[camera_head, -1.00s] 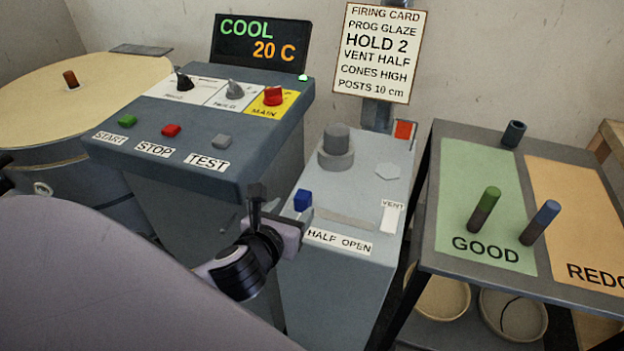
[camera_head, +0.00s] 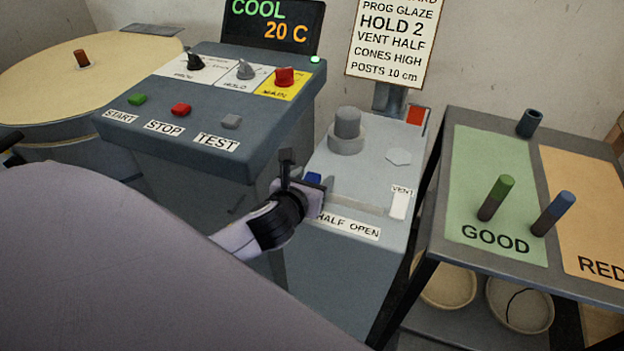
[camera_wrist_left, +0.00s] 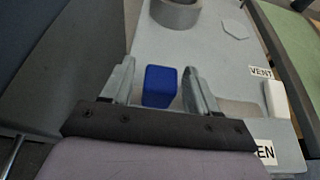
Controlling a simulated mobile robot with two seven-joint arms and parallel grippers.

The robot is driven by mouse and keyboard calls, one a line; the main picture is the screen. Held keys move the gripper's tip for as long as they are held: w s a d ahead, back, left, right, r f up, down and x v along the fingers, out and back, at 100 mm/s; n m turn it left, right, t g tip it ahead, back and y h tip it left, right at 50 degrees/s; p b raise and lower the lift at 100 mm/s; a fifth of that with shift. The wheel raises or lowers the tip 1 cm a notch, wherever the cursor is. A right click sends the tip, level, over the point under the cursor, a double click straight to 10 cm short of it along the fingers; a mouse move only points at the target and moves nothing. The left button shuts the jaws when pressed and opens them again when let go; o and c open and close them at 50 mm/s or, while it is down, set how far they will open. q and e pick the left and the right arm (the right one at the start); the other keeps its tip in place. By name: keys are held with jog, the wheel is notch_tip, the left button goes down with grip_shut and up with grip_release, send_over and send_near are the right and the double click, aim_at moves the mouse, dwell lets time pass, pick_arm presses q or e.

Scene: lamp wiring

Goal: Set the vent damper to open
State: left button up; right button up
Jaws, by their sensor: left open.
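The vent damper's blue knob (camera_head: 314,180) stands at the left end of a pale slot on the grey vent unit, mostly hidden behind my left gripper in the head view. A label in front (camera_head: 349,226) reads HALF OPEN, its left end partly covered. My left gripper (camera_head: 301,172) is open. In the left wrist view the blue knob (camera_wrist_left: 160,87) shows between the two fingers (camera_wrist_left: 159,72), with a gap visible on the left and little on the right. I cannot tell whether a finger touches it. My right gripper is not in view.
A white block (camera_head: 398,206) sits by the VENT label. A grey round post (camera_head: 346,130) rises behind the slot. The control panel (camera_head: 175,160) stands close on the left. The sorting table (camera_head: 440,220) with two upright posts is on the right.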

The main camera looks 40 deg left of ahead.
aim_at(355, 206)
pick_arm(q)
grip_shut()
jog(key=d+p, duration=0.1)
jog(key=d, duration=0.1)
jog(key=w+d+p, duration=0.1)
jog(key=d, duration=0.2)
jog(key=w+d, duration=0.1)
jog(key=d, duration=0.2)
jog(key=shift+d+p, duration=0.25)
jog(key=shift+p, duration=0.15)
jog(key=shift+w+d, duration=0.1)
jog(key=shift+d, duration=0.35)
grip_release()
jog(key=shift+p+v, duration=0.35)
jog(key=shift+v, duration=3.25)
